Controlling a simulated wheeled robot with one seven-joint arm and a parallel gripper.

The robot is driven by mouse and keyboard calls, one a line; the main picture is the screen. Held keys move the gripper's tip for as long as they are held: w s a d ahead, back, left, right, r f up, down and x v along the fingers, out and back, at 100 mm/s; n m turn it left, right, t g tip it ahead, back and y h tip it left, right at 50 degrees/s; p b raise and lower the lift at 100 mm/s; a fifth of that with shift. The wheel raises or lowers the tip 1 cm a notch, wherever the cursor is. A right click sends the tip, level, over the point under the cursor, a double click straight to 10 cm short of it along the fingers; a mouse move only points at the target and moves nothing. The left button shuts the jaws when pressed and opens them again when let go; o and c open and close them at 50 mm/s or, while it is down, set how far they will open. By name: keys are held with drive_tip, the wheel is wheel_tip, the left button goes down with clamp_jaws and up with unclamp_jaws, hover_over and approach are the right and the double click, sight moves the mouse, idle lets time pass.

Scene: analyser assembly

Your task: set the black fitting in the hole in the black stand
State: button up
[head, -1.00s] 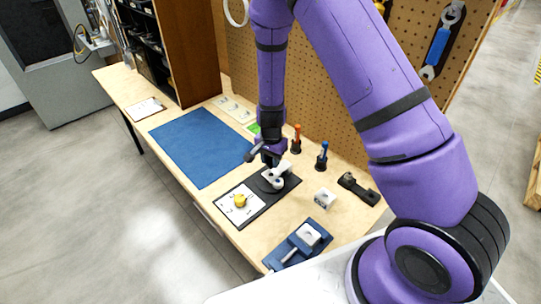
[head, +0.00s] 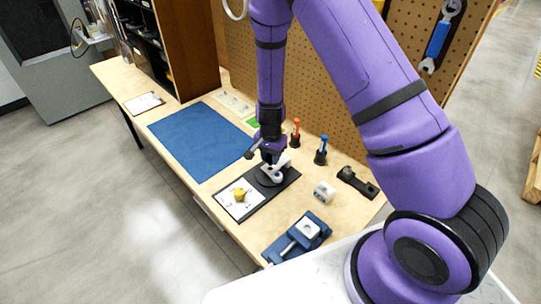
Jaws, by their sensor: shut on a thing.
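My gripper (head: 268,157) points down over the black base plate (head: 258,203) at the middle of the bench. It is beside the white part (head: 271,174) that stands on the plate's far end. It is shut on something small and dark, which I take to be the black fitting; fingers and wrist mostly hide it. A black stand (head: 358,183) with a raised round end lies on the bench to the right, apart from the gripper. I cannot make out a hole in it, nor tell whether it or the plate is the task's stand.
A white card with a yellow piece (head: 239,194) lies on the plate's near end. A grey-white block (head: 324,192), a blue vise (head: 297,238), and orange-handled (head: 296,134) and blue-handled (head: 321,150) tools stand nearby. The blue mat (head: 198,140) is clear. A pegboard rises behind.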

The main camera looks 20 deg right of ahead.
drive_tip(key=shift+f, duration=1.45)
idle(2.5)
idle(0.5)
drive_tip(key=o, duration=1.6)
drive_tip(key=shift+c, duration=0.2)
drive_tip(key=shift+r, duration=3.5)
